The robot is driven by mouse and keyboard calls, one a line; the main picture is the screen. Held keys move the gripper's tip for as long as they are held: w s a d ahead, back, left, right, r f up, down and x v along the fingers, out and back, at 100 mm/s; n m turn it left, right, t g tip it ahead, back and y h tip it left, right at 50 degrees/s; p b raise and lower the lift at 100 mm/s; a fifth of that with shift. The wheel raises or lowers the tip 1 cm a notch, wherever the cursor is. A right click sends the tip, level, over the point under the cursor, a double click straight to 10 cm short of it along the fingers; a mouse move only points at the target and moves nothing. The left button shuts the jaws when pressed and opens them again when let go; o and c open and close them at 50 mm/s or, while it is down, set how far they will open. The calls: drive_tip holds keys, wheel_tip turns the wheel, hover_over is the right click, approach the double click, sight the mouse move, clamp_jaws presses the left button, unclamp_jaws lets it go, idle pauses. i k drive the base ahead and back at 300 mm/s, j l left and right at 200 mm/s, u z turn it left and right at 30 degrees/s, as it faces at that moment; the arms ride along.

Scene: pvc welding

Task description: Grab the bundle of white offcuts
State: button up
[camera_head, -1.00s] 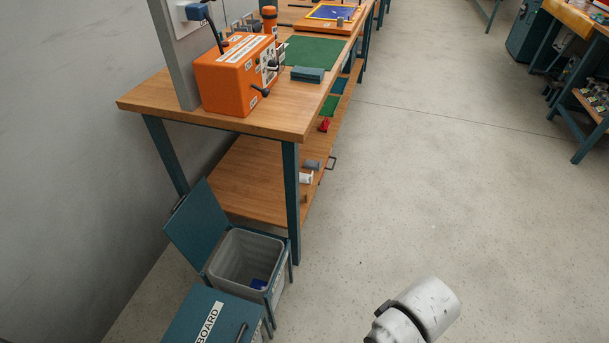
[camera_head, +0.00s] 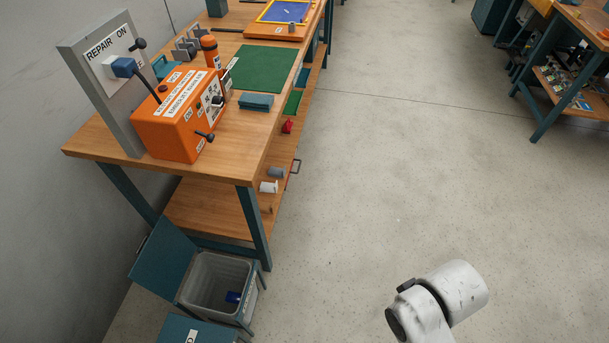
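A small white piece (camera_head: 268,187) lies on the lower wooden shelf of the workbench, near its front edge. It may be the bundle of white offcuts, but it is too small to tell single pieces or a tie. A similar grey piece (camera_head: 276,172) lies just behind it. My gripper is not in view. Only a white link of my arm shows at the lower right, over the floor and well apart from the bench.
The wooden workbench (camera_head: 110,140) stands at the left, with an orange machine (camera_head: 180,125) and a green mat (camera_head: 262,68) on top. An open bin (camera_head: 208,275) with a blue thing inside stands below its near end. The concrete floor (camera_head: 400,150) right of the bench is clear.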

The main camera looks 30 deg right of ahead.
sight(265, 187)
drive_tip(key=i+j+z, duration=0.1)
drive_tip(key=i+z, duration=0.35)
drive_tip(key=i+j+z, duration=0.25)
drive_tip(key=i+z, duration=0.15)
drive_tip(key=i+j, duration=0.4)
drive_tip(key=i, duration=0.2)
drive_tip(key=i+j+z, duration=0.15)
drive_tip(key=i+j, duration=0.25)
drive_tip(key=i, duration=0.2)
